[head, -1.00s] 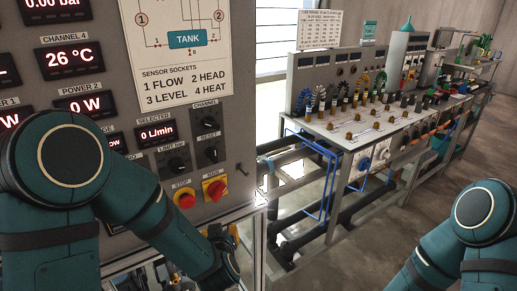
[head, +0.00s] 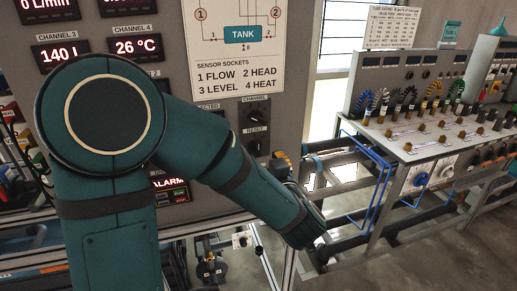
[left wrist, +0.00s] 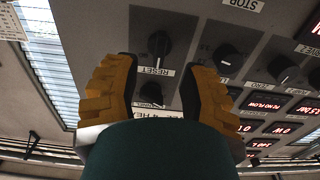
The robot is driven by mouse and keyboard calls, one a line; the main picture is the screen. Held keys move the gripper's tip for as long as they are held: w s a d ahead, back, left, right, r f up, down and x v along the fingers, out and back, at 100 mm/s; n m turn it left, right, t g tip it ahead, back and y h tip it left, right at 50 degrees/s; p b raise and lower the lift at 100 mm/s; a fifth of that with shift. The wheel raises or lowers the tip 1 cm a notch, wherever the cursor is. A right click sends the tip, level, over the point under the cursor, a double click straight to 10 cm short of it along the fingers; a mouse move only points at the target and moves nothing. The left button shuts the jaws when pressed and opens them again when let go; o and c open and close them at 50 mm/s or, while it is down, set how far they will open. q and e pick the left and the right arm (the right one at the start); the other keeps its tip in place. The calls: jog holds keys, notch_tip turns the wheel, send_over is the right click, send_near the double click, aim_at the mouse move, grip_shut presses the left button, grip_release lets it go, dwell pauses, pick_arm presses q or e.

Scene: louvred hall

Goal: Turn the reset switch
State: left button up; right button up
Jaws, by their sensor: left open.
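The reset switch is a dark round knob (head: 255,149) under the RESET label on the grey panel, just above my left forearm in the head view. In the left wrist view the picture is upside down, and the reset switch (left wrist: 158,45) shows above its label with a pale pointer line. My left gripper (left wrist: 164,66) is open, its two yellow-orange fingers on either side of the panel area with the reset and channel knobs, with nothing between them. In the head view its fingers (head: 282,164) are mostly hidden behind my wrist. My right gripper is out of view.
The channel knob (head: 253,112) sits directly above the reset switch; it also shows in the left wrist view (left wrist: 152,95). More knobs (left wrist: 227,56) are beside it. A bench (head: 430,150) with cables stands right.

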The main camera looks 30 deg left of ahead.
aim_at(258, 151)
pick_arm(q)
jog(key=shift+x, duration=2.85)
jog(key=shift+d, duration=0.1)
grip_shut()
